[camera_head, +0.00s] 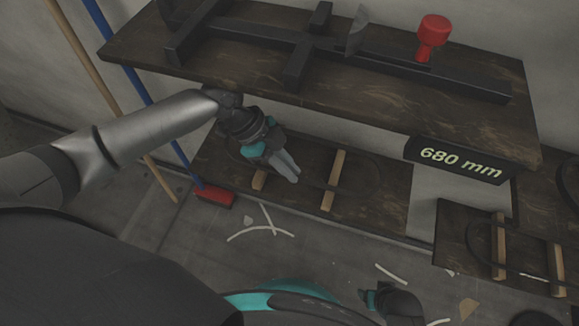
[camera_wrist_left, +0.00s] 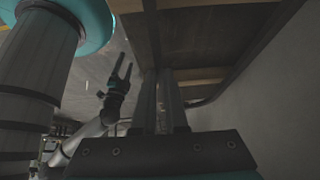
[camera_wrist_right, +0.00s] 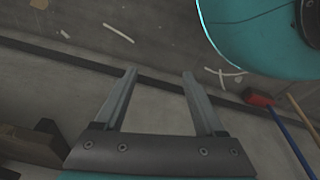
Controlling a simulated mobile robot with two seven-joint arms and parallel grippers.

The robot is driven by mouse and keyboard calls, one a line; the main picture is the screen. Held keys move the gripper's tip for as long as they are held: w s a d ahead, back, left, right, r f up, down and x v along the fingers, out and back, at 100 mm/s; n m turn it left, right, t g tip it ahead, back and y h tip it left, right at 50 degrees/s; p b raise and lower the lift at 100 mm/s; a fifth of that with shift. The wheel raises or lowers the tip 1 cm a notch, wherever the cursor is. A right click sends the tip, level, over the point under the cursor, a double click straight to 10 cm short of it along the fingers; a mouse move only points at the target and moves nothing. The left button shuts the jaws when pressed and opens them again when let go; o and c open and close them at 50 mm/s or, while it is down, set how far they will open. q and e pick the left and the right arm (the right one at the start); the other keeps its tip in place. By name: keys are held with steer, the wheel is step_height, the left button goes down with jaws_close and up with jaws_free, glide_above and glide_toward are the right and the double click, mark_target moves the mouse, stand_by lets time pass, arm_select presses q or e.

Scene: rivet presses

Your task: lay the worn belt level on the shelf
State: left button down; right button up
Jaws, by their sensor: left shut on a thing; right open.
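The worn belt is a thin dark loop (camera_head: 380,174), hard to make out against the dark lower shelf (camera_head: 395,215). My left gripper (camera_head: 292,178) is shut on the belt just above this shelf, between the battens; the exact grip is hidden. In the left wrist view a dark strand of the belt (camera_wrist_left: 206,100) runs off right of the fingers. My right gripper (camera_wrist_right: 159,75) is open and empty, low over the floor. I cannot tell whether the belt is level.
An upper shelf (camera_head: 220,70) overhangs, carrying a dark frame and a red-handled tool (camera_head: 432,35). A "680 mm" sign (camera_head: 460,160) hangs at its edge. Another shelf with battens (camera_head: 500,245) is at right. A red broom (camera_head: 214,196) leans left; scraps lie on the floor.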

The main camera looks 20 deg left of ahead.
arm_select(q)
steer(key=shift+f, duration=0.1)
steer(key=shift+f, duration=0.3)
steer(key=c, duration=1.3)
jaws_free()
steer(key=o, duration=0.3)
steer(key=shift+o, duration=0.2)
arm_select(e)
steer(key=shift+w+a+r, duration=0.15)
steer(key=shift+w+r, duration=0.1)
steer(key=shift+r, duration=0.1)
steer(key=shift+s, duration=0.1)
